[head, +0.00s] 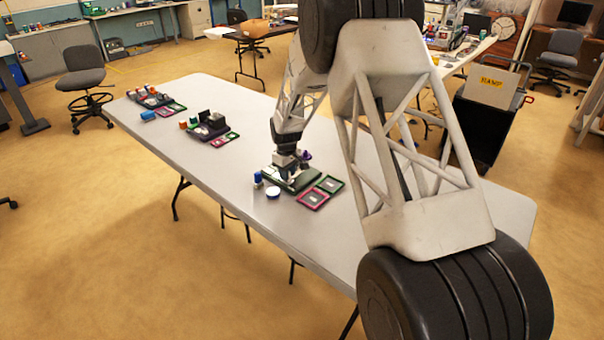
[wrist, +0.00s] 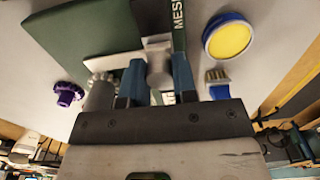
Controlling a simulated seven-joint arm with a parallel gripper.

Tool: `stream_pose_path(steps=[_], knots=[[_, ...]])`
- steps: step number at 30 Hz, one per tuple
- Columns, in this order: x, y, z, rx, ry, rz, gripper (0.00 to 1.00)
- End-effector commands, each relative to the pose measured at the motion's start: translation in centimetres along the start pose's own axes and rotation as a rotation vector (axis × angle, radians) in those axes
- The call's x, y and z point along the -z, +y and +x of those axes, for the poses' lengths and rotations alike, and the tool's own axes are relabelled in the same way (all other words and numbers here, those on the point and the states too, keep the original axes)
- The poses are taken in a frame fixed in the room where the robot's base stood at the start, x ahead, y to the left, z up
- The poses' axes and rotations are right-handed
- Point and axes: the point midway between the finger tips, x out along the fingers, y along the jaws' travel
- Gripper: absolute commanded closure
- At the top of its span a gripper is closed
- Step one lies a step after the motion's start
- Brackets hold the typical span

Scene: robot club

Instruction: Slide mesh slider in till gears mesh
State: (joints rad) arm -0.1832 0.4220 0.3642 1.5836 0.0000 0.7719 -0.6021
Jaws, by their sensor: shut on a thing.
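In the wrist view, my gripper (wrist: 157,82) has its two blue fingers on either side of a light grey slider handle (wrist: 157,55) and is shut on it. The handle joins a dark grey block (wrist: 160,17) on a green board (wrist: 105,35), with a "MESH" label (wrist: 180,15) beside it. A grey toothed part (wrist: 99,92) shows left of the fingers, partly hidden. Whether any gears touch cannot be told. In the head view, my gripper (head: 287,172) is low over the green board (head: 304,184), and its fingertips are hard to make out.
A purple gear-like knob (wrist: 68,94), a blue-rimmed yellow disc (wrist: 228,38) and a blue part (wrist: 217,77) lie around the board. A red tray (head: 313,199) and a green tray (head: 330,184) sit right of it. Similar stations stand farther left; the near tabletop is clear.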

Motion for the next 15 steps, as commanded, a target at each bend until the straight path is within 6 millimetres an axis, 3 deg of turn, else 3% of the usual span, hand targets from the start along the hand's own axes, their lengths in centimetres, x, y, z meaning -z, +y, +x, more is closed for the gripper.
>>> stream_pose_path(steps=[5,6,8,15], knots=[[0.03,0.03,-0.04,-0.001,0.001,0.000,0.91],[0.03,0.03,-0.04,-0.001,0.001,0.000,0.72],[0.03,0.02,-0.04,-0.001,0.001,0.000,0.65],[0.02,0.01,-0.03,0.000,0.000,0.000,0.65]])
